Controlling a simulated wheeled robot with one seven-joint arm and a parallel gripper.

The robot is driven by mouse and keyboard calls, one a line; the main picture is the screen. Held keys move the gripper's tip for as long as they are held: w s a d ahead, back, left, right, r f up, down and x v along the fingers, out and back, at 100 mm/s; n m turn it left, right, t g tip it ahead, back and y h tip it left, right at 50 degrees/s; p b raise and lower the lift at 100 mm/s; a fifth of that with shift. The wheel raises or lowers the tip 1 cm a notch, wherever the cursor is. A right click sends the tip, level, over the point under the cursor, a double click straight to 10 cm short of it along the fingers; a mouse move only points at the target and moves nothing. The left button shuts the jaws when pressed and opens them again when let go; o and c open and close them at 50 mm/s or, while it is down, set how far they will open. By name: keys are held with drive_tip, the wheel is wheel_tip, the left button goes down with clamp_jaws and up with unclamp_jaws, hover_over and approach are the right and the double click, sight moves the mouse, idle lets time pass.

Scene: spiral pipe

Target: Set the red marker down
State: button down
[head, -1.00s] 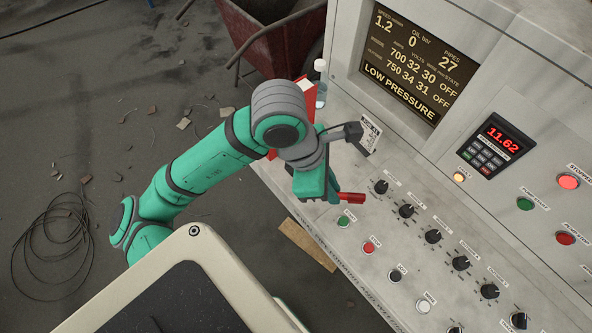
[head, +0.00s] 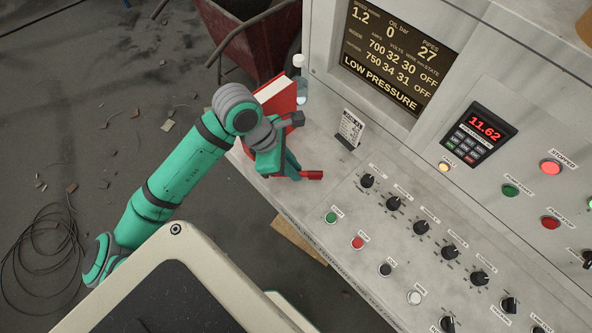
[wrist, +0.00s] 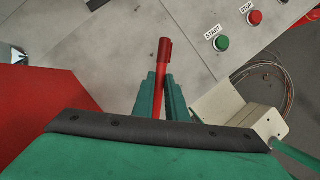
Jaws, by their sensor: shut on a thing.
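The red marker (head: 313,175) is held in my gripper (head: 296,174) over the left end of the grey console desk. In the wrist view the red marker (wrist: 164,62) sticks out, cap end forward, between the two green fingers of my gripper (wrist: 161,82), which is shut on it. The marker's rear part is hidden by the fingers and gripper body. The desk surface (wrist: 110,45) lies beneath it; I cannot tell how large the gap is.
A red book (head: 281,92) stands behind my gripper, with a clear bottle (head: 301,92) beside it. A small label stand (head: 350,129) is to the right. The green START button (head: 330,217), red STOP button (head: 357,242) and black knobs (head: 367,181) line the desk. Bare desk lies between.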

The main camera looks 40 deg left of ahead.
drive_tip(key=shift+d+f, duration=0.2)
drive_tip(key=shift+f, duration=0.75)
drive_tip(key=shift+s+a+f, duration=0.15)
drive_tip(key=shift+s+a, duration=0.05)
drive_tip(key=shift+s, duration=0.05)
drive_tip(key=c, duration=1.8)
unclamp_jaws()
drive_tip(key=shift+o, duration=0.2)
drive_tip(key=shift+d, duration=0.1)
drive_tip(key=shift+w, duration=0.15)
drive_tip(key=shift+r, duration=0.4)
drive_tip(key=v, duration=1.1)
drive_tip(key=shift+r, duration=0.2)
